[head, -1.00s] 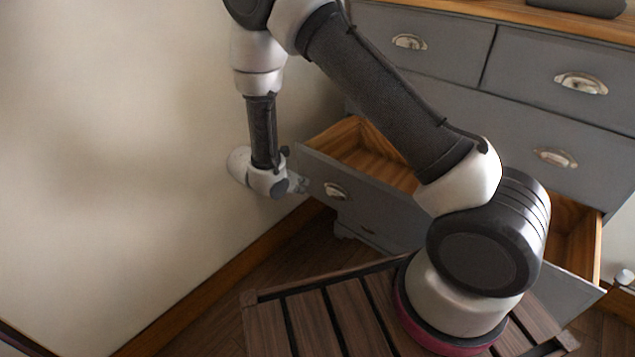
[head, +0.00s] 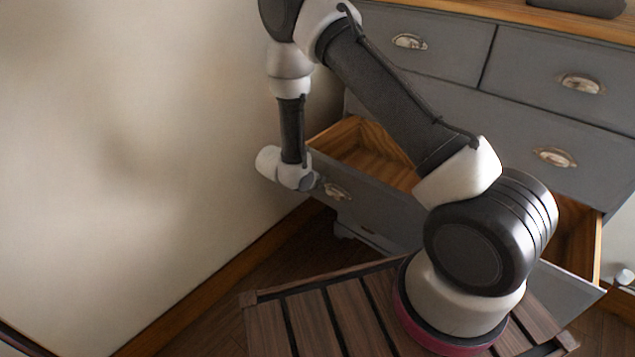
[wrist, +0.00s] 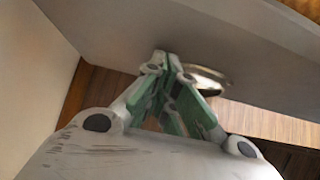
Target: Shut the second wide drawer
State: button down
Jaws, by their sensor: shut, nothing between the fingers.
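The second wide drawer (head: 375,205) of the grey dresser is pulled out, with its bare wooden inside (head: 375,165) showing. My arm hides its middle part. Its left cup handle (head: 337,191) is on the front panel. My gripper (head: 322,184) is shut and empty beside the left end of this front, close to the handle. In the wrist view my closed fingertips (wrist: 163,56) are close to the grey drawer front (wrist: 190,35), with the metal handle (wrist: 208,78) just to their right. I cannot tell whether the fingers touch the front.
The dresser's upper drawers (head: 450,45) are shut. A plain wall (head: 130,130) with a wooden skirting board (head: 225,275) stands close on the left of my gripper. Dark wood floor (head: 275,250) lies below. A dark object (head: 580,6) rests on the dresser top.

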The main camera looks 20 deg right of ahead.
jog(key=w+d, duration=0.8)
jog(key=d, duration=0.4)
jog(key=w+d, duration=0.8)
jog(key=d, duration=0.5)
jog(key=shift+w, duration=0.25)
jog(key=shift+r, duration=0.2)
